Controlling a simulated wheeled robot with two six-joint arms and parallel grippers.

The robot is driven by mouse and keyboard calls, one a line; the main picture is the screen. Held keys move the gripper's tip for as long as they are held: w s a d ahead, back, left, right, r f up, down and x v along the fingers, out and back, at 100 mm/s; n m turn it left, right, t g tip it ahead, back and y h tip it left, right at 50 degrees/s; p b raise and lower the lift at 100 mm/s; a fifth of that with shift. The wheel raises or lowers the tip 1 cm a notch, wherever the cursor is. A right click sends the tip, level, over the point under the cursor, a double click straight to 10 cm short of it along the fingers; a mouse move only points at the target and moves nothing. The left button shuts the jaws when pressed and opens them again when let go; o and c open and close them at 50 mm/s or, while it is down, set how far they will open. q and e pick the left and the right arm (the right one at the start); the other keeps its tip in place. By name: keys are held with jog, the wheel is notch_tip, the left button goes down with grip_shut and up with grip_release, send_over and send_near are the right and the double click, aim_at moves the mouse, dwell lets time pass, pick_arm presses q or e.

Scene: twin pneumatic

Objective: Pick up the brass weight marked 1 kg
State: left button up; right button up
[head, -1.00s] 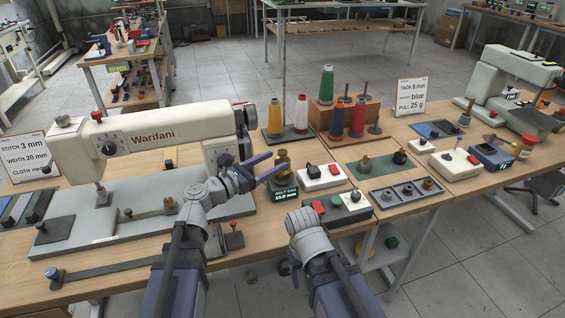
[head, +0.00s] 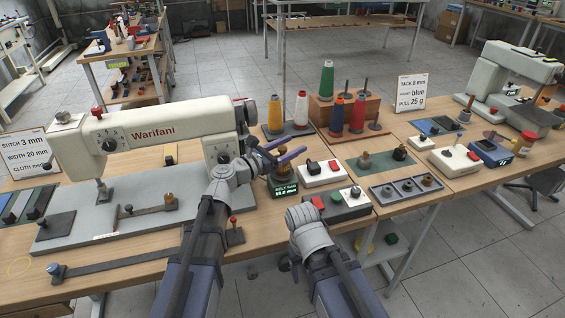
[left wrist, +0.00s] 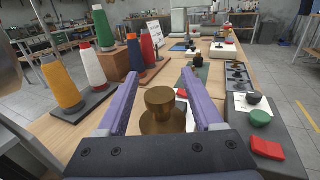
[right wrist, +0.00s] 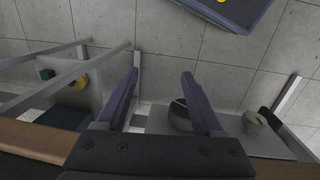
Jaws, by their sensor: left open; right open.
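A brass weight with a broad base and a knob-like top (left wrist: 160,103) stands between the open fingers of my left gripper (left wrist: 161,76) in the left wrist view. No marking is readable on it. In the head view my left gripper (head: 287,150) is over the dark device with a green display (head: 284,190), and its fingers largely hide the weight. A gap shows between the weight's top and both fingers. Smaller brass pieces sit on the green mat (head: 380,172) and in the grey tray (head: 400,198). My right gripper (right wrist: 160,75) is open and empty, with floor beyond it.
Thread cones on a dark base (left wrist: 88,104) stand left of my left gripper in its wrist view. A white box with a red button (head: 321,174) lies right of the display device. The sewing machine (head: 150,130) fills the left of the table.

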pick_arm(q)
grip_shut()
dwell(0.5)
